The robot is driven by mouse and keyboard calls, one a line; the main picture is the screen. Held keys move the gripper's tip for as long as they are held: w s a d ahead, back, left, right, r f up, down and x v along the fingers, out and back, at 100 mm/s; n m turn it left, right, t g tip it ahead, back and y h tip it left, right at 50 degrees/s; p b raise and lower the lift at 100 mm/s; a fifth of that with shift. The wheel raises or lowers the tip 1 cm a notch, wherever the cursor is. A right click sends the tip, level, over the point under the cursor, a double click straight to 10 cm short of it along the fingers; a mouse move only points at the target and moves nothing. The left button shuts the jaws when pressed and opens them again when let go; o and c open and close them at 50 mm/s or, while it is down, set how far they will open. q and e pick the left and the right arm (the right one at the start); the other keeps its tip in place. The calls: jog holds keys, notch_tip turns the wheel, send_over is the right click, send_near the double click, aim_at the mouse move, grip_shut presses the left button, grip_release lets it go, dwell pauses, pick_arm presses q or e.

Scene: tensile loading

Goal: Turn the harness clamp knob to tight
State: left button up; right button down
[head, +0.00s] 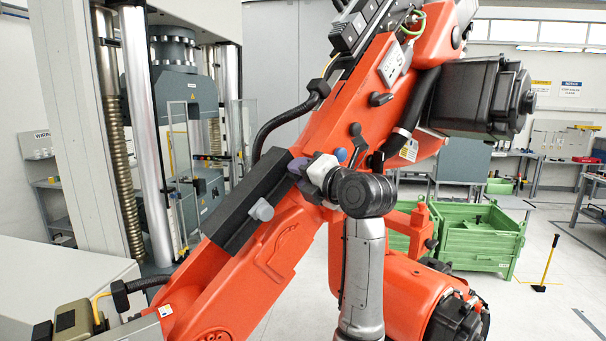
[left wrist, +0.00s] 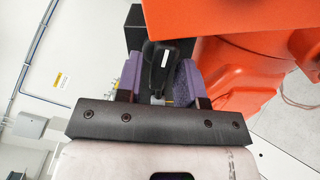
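The harness clamp knob (left wrist: 158,68) is black with a small white mark and shows in the left wrist view. My left gripper (left wrist: 159,82) has a purple finger on either side of it, and both pads appear to touch it. In the head view my left gripper (head: 299,166) reaches leftward to the dark clamp block (head: 252,208) on the orange robot arm (head: 275,245). There the knob is mostly hidden by the fingers. The knob's turned position cannot be read. My right gripper is in neither view.
A testing machine (head: 175,85) stands at left. Green crates (head: 482,238) stand on the floor at right.

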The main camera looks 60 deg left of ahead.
pick_arm(q)
grip_shut()
jog(key=shift+r+m+p, duration=0.1)
jog(key=shift+m+p, duration=0.35)
jog(key=shift+m, duration=1.35)
jog(key=shift+o, duration=0.9)
grip_release()
jog(key=b+v, duration=0.3)
jog(key=v, duration=1)
jog(key=shift+d, duration=0.4)
